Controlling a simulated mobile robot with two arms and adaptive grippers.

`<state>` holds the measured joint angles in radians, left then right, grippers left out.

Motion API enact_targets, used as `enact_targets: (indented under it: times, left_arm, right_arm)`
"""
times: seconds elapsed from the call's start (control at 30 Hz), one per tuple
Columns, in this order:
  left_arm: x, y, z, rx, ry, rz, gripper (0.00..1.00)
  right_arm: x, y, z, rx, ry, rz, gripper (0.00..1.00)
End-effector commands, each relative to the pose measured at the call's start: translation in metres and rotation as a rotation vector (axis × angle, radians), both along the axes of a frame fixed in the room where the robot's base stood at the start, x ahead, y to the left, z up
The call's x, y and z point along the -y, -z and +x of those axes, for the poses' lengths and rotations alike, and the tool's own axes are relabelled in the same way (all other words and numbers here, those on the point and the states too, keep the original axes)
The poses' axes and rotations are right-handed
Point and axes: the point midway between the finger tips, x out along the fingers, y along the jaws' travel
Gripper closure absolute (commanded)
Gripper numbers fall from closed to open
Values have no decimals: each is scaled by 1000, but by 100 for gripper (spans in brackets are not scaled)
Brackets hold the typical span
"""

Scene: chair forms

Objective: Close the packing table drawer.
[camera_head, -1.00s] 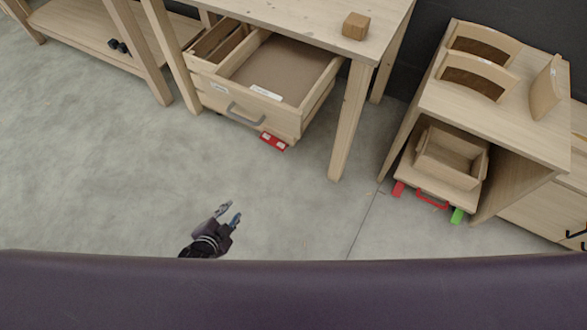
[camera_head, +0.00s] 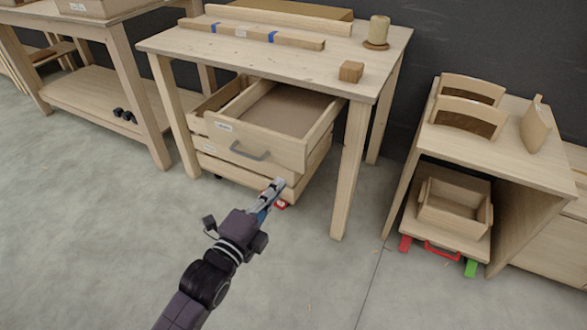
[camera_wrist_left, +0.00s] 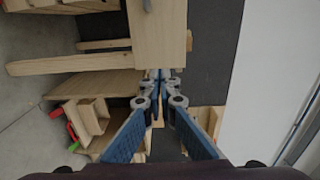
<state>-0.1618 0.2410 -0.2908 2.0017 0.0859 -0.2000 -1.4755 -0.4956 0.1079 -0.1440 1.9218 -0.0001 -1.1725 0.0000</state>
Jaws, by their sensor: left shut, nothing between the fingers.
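The packing table (camera_head: 300,60) is a pale wooden table with a drawer unit under it. Its top drawer (camera_head: 270,147) is pulled out, showing a brown bottom, with a grey bar handle (camera_head: 250,152) on the front. My left gripper (camera_head: 277,186) is shut and empty, in front of the unit near the lower right corner of its front. I cannot tell whether it touches. In the left wrist view the closed fingers (camera_wrist_left: 159,76) point toward a wooden drawer front (camera_wrist_left: 160,35), with a bit of handle at the top. My right gripper is not in view.
A table leg (camera_head: 349,175) stands right of the drawer. A shelf unit (camera_head: 505,155) stands farther right.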

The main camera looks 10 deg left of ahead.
Motion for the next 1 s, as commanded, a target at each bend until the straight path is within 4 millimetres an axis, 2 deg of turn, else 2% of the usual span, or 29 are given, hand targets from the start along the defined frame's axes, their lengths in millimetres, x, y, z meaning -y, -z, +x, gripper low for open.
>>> enact_targets:
  times: [0.03,0.2,0.4,0.57,1.0]
  left_arm:
    - [4,0,12,3,-1,-2,100]
    - [16,0,44,2,0,-3,100]
    - [25,1,70,-1,-1,-2,100]
    - [28,1,78,-2,-1,-2,100]
    - [29,1,80,-1,-1,-1,100]
  right_arm:
    - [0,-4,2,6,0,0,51]
    - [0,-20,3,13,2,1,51]
    - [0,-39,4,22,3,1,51]
    - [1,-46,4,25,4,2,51]
    - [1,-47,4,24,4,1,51]
